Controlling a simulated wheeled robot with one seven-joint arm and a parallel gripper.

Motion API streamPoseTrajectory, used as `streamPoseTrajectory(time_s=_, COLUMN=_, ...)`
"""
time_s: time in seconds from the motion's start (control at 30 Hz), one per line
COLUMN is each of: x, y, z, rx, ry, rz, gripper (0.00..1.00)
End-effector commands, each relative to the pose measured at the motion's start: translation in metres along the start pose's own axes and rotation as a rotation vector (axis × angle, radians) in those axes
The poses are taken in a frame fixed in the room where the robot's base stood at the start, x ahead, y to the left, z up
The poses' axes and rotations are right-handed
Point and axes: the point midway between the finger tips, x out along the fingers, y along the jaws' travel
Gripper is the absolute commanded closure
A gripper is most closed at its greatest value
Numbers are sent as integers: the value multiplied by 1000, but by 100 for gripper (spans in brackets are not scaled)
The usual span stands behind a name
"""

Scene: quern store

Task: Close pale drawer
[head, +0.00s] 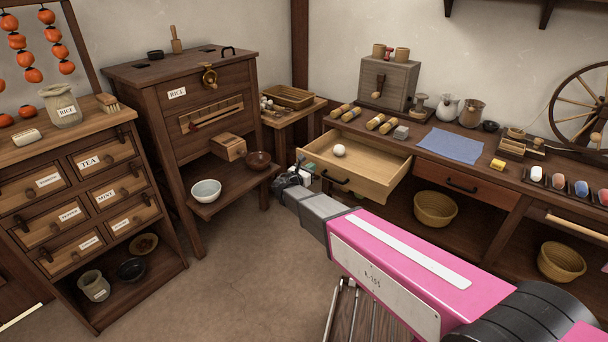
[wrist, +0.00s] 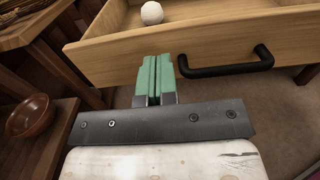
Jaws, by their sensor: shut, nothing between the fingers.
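The pale drawer (head: 372,177) stands pulled out of the long workbench at the back right. It has a black bar handle (head: 335,178) on its front, and a white ball (head: 339,150) lies inside it. In the wrist view the drawer's front (wrist: 190,45) fills the upper part, with the handle (wrist: 225,66) right of my fingers. My gripper (wrist: 157,75) is shut and empty, its green fingertips close to the drawer front, left of the handle. I cannot tell whether they touch it. In the head view my gripper (head: 302,163) is partly hidden by my arm.
A darker drawer (head: 464,183) beside it is shut. Above, the workbench holds rolls, a blue cloth (head: 452,145) and jars. Left of my gripper, a low shelf holds a white bowl (head: 206,191) and a brown bowl (head: 258,160). A basket (head: 435,208) stands below the workbench.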

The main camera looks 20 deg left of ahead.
Motion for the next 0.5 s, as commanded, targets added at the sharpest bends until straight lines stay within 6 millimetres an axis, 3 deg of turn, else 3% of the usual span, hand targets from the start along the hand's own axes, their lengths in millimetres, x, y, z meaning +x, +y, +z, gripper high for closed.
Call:
streamPoseTrajectory(time_s=0.2, x=35, y=1, z=0, rx=0, ry=0, rz=0, gripper=100)
streamPoseTrajectory(time_s=0.5, x=52, y=0, z=0, rx=0, ry=0, rz=0, gripper=100)
